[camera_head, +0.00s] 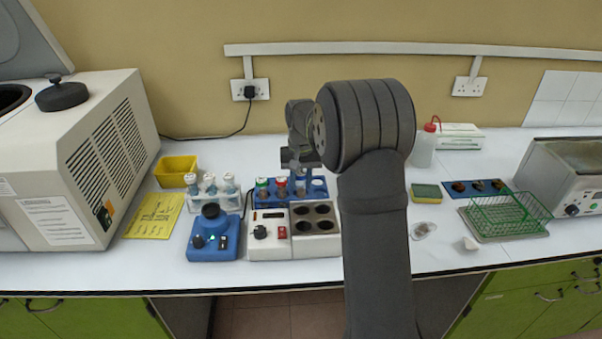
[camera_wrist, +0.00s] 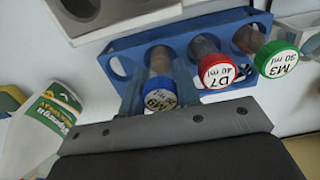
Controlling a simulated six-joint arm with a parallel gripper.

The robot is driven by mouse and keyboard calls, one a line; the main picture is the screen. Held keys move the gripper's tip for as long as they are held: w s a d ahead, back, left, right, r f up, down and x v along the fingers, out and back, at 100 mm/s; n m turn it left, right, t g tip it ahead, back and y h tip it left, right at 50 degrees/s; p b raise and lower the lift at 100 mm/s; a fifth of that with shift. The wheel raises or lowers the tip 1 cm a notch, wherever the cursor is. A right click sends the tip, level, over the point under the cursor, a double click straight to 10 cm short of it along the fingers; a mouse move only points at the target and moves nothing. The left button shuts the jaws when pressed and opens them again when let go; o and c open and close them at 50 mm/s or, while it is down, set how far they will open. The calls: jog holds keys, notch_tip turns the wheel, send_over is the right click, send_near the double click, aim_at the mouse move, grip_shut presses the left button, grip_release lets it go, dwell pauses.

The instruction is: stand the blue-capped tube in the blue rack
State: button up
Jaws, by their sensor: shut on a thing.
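The blue-capped tube (camera_wrist: 160,101) is between the two fingers of my gripper (camera_wrist: 158,88), which is shut on it, in the wrist view. Its body points down at the blue rack (camera_wrist: 128,44) and appears to be at a hole beside the red-capped tube (camera_wrist: 214,71). Its cap sits a little nearer the camera than the other caps. How deep the tube sits, I cannot tell. In the head view my gripper (camera_head: 300,168) is over the right half of the blue rack (camera_head: 320,194), and my arm hides part of the area.
A green-capped tube (camera_wrist: 277,59) stands beyond the red-capped one. An empty hole shows at the rack's other end. A white rack of tubes (camera_head: 200,202), a blue device (camera_head: 212,240) and a white block with dark wells (camera_head: 315,229) stand close by. A yellow-green sponge (camera_head: 427,193) lies right.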

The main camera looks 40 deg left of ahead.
jog(key=shift+f, duration=0.4)
jog(key=o, duration=1.2)
jog(key=shift+c, duration=0.2)
notch_tip(320, 180, up, 18)
jog(key=shift+f, duration=0.25)
jog(key=shift+f, duration=0.1)
notch_tip(320, 180, down, 16)
jog(key=shift+f, duration=0.15)
